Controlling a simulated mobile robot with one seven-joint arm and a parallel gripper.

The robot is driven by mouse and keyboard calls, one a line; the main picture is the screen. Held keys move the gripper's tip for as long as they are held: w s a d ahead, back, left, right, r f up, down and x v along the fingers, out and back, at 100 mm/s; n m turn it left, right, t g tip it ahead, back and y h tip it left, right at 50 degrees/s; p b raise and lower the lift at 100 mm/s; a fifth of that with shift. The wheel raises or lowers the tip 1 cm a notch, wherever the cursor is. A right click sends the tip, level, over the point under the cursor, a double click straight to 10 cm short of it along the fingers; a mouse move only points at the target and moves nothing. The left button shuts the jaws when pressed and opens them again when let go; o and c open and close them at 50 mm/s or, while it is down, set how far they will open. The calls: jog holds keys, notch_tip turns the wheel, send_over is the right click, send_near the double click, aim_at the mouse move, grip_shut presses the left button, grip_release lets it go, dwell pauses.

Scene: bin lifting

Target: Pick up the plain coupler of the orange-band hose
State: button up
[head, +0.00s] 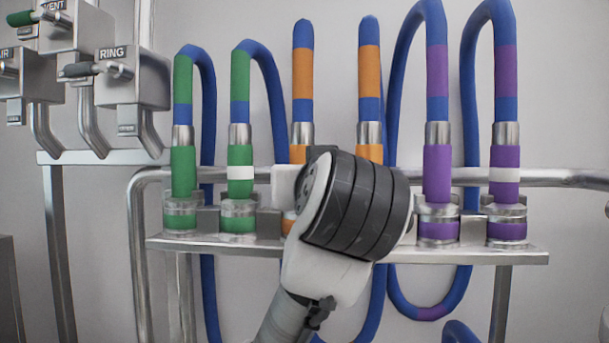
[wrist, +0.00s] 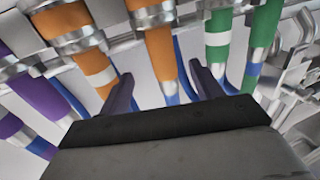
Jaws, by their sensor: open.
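The plain orange coupler (wrist: 160,55) stands in the rack beside the green pair, with no white ring on it in the wrist view. In the head view it is the left orange one (head: 297,154), mostly hidden behind my wrist. The other orange coupler (wrist: 82,45) has a white ring. It also shows in the head view (head: 371,153), its lower part hidden. My gripper (wrist: 160,76) is open and empty. In the wrist view its fingers appear on either side of the plain orange coupler; the depth between them is unclear. My wrist covers most of the gripper in the head view.
The metal rack shelf (head: 470,256) also holds green couplers (head: 184,172) at left and purple couplers (head: 437,172) at right. A rail (head: 560,178) runs behind. Blue hoses loop above and below. Valve boxes (head: 140,82) stand at upper left.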

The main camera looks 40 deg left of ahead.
jog(key=p+x, duration=0.1)
jog(key=x, duration=0.2)
jog(key=p+x, duration=0.1)
jog(key=x, duration=0.1)
jog(key=p+x, duration=0.1)
jog(key=x, duration=0.2)
jog(key=shift+a+r+p, duration=0.3)
jog(key=shift+a, duration=0.15)
jog(key=shift+w+a+f, duration=0.15)
jog(key=shift+w+a, duration=0.15)
jog(key=shift+w, duration=0.2)
jog(key=c, duration=1.3)
jog(key=shift+o, duration=0.2)
notch_tip(320, 180, up, 20)
jog(key=shift+b, duration=0.45)
